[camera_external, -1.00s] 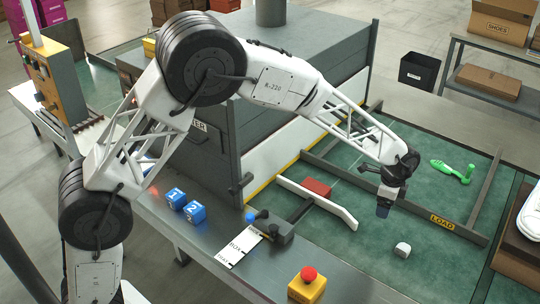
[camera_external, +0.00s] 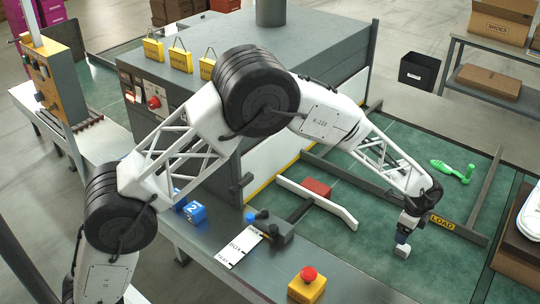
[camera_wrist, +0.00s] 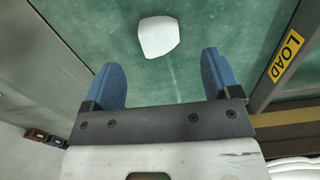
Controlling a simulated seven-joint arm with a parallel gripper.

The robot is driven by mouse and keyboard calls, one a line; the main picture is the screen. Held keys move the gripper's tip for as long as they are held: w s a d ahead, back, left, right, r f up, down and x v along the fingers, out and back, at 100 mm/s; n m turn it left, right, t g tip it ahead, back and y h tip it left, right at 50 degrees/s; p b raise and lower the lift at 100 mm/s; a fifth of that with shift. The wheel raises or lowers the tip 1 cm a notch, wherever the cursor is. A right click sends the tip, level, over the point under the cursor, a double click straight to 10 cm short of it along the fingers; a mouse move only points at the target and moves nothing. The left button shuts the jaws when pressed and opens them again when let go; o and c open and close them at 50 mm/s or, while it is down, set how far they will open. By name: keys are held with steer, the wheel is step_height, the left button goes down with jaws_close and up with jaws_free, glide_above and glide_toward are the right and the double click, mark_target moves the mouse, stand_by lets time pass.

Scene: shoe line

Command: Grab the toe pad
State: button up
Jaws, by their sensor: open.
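The toe pad looks to be the small white rounded block (camera_external: 402,251) on the green mat in the external view. In the wrist view the white block (camera_wrist: 158,37) lies ahead of my gripper, roughly centred between the finger lines and beyond the tips. My gripper (camera_external: 404,237) is just above or beside the block in the external view; its exact height cannot be told. In the wrist view my gripper (camera_wrist: 164,76) has two blue fingers spread wide with nothing between them.
A dark bar with a yellow LOAD label (camera_external: 442,222) runs close to my gripper on the right. A white angled guide (camera_external: 318,203) and a red block (camera_external: 317,187) lie to the left. A green shoe-shaped piece (camera_external: 452,170) is farther back. A red-button box (camera_external: 307,284) stands in front.

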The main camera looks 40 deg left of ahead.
mark_target(404, 248)
steer(key=shift+f, duration=1.15)
steer(key=shift+a+f, duration=0.1)
steer(key=shift+f, duration=2.5)
steer(key=c, duration=1)
steer(key=shift+r, duration=0.2)
